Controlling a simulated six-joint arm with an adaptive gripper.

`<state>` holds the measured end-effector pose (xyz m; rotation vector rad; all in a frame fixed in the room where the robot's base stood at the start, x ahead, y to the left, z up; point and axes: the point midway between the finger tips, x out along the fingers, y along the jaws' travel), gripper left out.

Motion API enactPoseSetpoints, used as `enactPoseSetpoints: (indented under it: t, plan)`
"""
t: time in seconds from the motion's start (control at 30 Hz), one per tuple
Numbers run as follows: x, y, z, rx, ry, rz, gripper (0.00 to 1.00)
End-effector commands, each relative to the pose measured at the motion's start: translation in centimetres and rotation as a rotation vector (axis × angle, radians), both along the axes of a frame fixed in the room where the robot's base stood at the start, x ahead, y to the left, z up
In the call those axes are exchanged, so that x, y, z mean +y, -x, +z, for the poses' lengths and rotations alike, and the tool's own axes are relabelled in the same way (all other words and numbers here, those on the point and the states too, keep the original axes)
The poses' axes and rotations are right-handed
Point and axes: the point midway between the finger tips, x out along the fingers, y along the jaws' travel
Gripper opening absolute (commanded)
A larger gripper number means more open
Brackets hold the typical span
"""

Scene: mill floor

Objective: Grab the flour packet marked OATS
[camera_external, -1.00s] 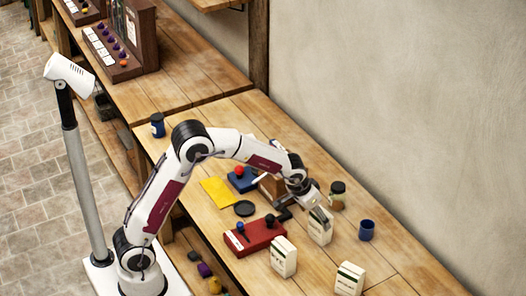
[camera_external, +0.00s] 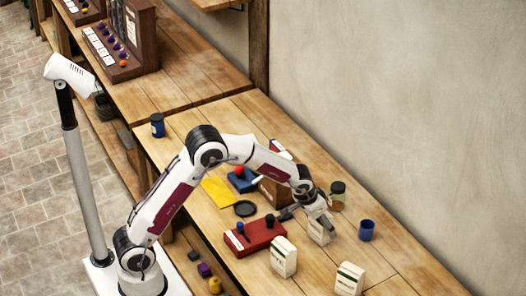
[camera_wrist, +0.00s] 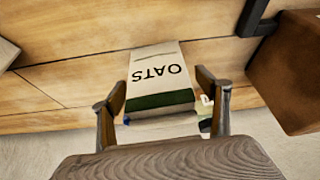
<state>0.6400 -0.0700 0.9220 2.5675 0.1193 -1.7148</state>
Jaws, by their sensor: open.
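The OATS packet (camera_wrist: 160,75) is white with a dark green band, and its lettering appears upside down in the wrist view. It stands on the bench in the external view (camera_external: 319,233), partly hidden by my gripper. My gripper (camera_wrist: 163,107) is open, with one finger on each side of the packet's banded end.
Two more white packets (camera_external: 284,257) (camera_external: 350,279) stand nearer the front. A blue cup (camera_external: 366,230) is to the right and a dark-lidded jar (camera_external: 337,196) behind. A red box with knobs (camera_external: 255,236) lies left. A brown box (camera_wrist: 293,70) stands right in the wrist view.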

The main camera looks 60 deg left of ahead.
Motion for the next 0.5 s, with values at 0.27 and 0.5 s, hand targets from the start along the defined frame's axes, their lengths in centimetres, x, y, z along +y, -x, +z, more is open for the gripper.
enactPoseSetpoints:
  t: [0.27, 0.5]
  plan:
    - [0.00, 0.01, 0.02, 0.000, 0.000, 0.000, 0.75]
    - [0.00, 0.02, 0.02, 0.000, 0.000, 0.000, 0.26]
